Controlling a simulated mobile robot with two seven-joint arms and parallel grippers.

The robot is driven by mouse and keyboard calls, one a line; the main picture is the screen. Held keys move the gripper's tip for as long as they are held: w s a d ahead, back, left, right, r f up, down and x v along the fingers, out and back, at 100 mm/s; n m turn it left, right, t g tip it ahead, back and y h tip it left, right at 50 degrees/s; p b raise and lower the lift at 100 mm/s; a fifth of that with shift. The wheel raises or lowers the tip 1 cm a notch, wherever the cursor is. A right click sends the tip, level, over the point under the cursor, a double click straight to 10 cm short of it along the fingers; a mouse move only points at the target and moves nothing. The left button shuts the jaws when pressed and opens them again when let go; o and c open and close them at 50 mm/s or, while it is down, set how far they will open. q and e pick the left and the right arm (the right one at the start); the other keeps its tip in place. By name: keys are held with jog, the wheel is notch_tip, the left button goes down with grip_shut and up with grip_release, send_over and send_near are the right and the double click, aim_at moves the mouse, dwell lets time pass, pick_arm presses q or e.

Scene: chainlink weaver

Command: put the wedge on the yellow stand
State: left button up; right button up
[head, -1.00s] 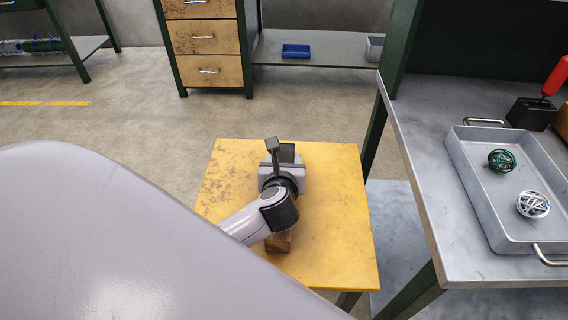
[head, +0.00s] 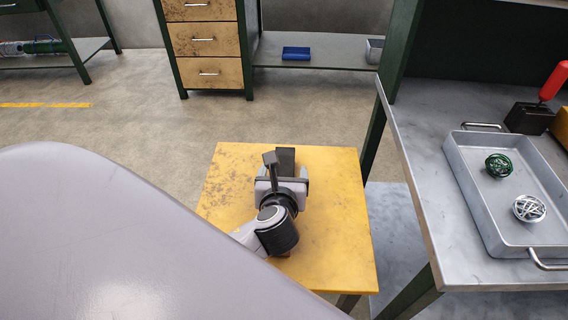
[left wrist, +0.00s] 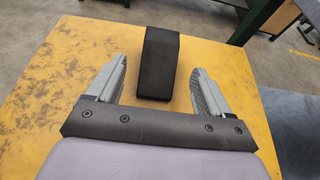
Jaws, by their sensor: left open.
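The yellow stand (head: 335,230) is a low table with a worn, stained top in the middle of the head view. A dark block, which I take for the wedge (head: 287,156), stands on its far part. In the left wrist view the wedge (left wrist: 158,62) is black and rests on the yellow top, its near end between the fingers. My left gripper (head: 281,174) is open around that near end. Both fingers show in the left wrist view (left wrist: 157,75), with a gap on each side of the wedge. My right gripper is not in view.
A grey metal bench (head: 425,170) stands to the right. It carries a tray (head: 500,240) with a green wire ball (head: 499,165) and a silver one (head: 529,208). A drawer cabinet (head: 206,45) and shelf stand behind. The floor between is clear.

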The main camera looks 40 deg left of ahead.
pick_arm(q)
jog(key=p+v, duration=0.1)
jog(key=v, duration=0.6)
jog(key=shift+s+d, duration=0.1)
jog(key=shift+s, duration=0.05)
dwell(0.3)
